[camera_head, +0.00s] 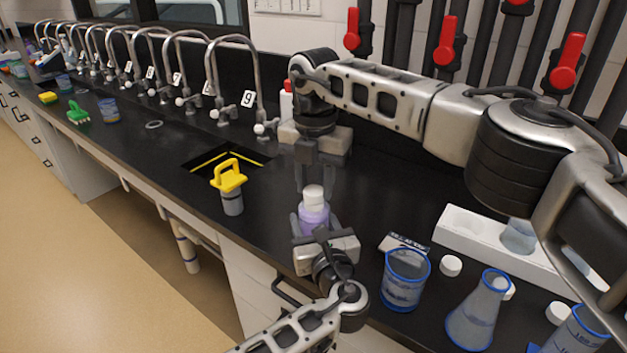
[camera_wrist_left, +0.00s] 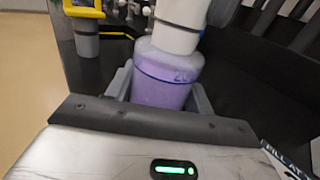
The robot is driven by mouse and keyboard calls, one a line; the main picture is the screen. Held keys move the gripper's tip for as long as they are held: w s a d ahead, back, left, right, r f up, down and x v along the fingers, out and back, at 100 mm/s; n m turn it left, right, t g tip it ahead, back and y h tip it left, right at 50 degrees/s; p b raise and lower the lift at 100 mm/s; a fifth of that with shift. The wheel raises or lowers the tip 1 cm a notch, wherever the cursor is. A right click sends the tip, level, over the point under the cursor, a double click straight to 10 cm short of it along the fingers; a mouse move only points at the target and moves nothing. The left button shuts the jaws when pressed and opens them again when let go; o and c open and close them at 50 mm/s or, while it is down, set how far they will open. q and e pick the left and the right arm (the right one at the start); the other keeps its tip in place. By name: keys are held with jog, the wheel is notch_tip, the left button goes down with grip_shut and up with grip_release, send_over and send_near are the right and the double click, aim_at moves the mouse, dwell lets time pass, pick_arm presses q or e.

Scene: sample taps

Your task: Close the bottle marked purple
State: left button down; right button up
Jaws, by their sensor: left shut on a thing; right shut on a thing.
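The bottle with purple contents (camera_head: 314,218) stands upright over the black bench near its front edge. It also shows in the left wrist view (camera_wrist_left: 163,85). My left gripper (camera_head: 314,226) is shut around the bottle's body from the front. A white cap (camera_head: 314,194) sits at the bottle's top; in the left wrist view the cap (camera_wrist_left: 176,37) is at the neck. My right gripper (camera_head: 313,182) points down from above and is shut on the cap. The neck and thread are hidden, so I cannot tell how tight the cap sits.
Loose white caps (camera_head: 450,265) lie at the right, near a blue-rimmed beaker (camera_head: 404,281), a flask (camera_head: 478,312) and a white rack (camera_head: 490,240). A yellow-handled tool (camera_head: 230,188) stands left of the bottle, by the sink (camera_head: 205,165). Taps (camera_head: 240,80) line the back left.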

jog(key=m, duration=1)
jog(key=shift+s+d, duration=0.1)
jog(key=m, duration=0.4)
jog(key=shift+m, duration=0.4)
jog(key=m, duration=0.3)
jog(key=shift+s+m, duration=0.15)
jog(key=shift+m, duration=0.15)
jog(key=o, duration=0.9)
jog(key=shift+o, duration=0.2)
